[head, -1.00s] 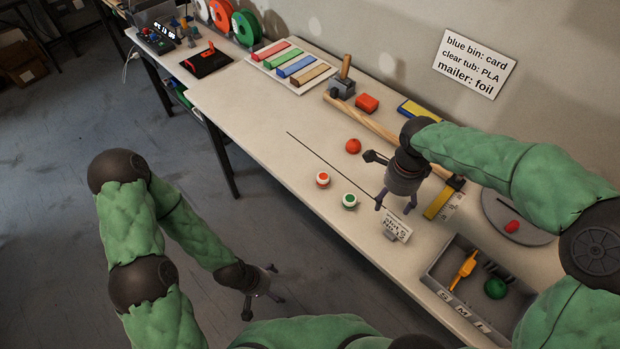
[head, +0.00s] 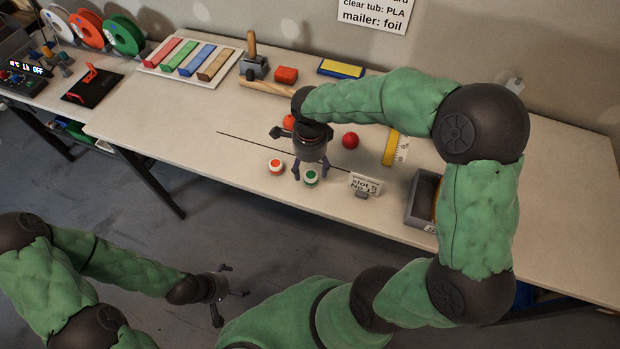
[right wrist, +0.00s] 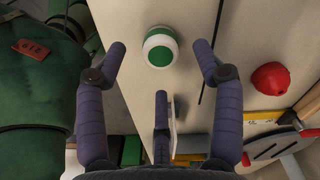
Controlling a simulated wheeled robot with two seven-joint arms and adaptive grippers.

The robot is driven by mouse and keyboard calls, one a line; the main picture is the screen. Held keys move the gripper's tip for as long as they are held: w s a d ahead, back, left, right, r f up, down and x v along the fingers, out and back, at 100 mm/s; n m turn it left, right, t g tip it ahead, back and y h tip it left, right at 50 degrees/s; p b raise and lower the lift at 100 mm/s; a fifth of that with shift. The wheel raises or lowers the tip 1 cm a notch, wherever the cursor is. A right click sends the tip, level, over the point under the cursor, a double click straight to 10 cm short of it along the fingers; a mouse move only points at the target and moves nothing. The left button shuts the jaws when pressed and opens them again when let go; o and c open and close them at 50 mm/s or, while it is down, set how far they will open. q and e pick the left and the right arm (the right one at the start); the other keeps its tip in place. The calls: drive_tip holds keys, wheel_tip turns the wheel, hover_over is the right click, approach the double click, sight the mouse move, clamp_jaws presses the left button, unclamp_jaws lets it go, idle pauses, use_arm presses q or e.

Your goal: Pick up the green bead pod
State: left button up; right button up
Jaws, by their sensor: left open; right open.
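The green bead pod is a small white round pod (head: 311,178) with a green top, upright on the workbench near its front edge. It also shows in the right wrist view (right wrist: 160,47), at the top centre. My right gripper (head: 310,170) is open and empty, pointing down over the pod. In the right wrist view, two fingertips lie left and right of the pod and the third is below it, none clearly touching it. A similar pod with an orange top (head: 276,167) stands just left of it. My left gripper (head: 230,293) is open and empty, off the bench's front edge.
A small card sign (head: 365,184) stands just right of the pod. A red ball (head: 350,141) lies behind to the right, and an orange-red ball (head: 289,122) is partly hidden behind my right gripper. A grey tray (head: 421,199) is further right. The bench left of the pods is clear.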

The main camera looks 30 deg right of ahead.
sight(310, 175)
wheel_tip(310, 175, down, 5)
drive_tip(key=shift+f+b, duration=0.1)
drive_tip(key=shift+b, duration=0.9)
drive_tip(key=c, duration=1.2)
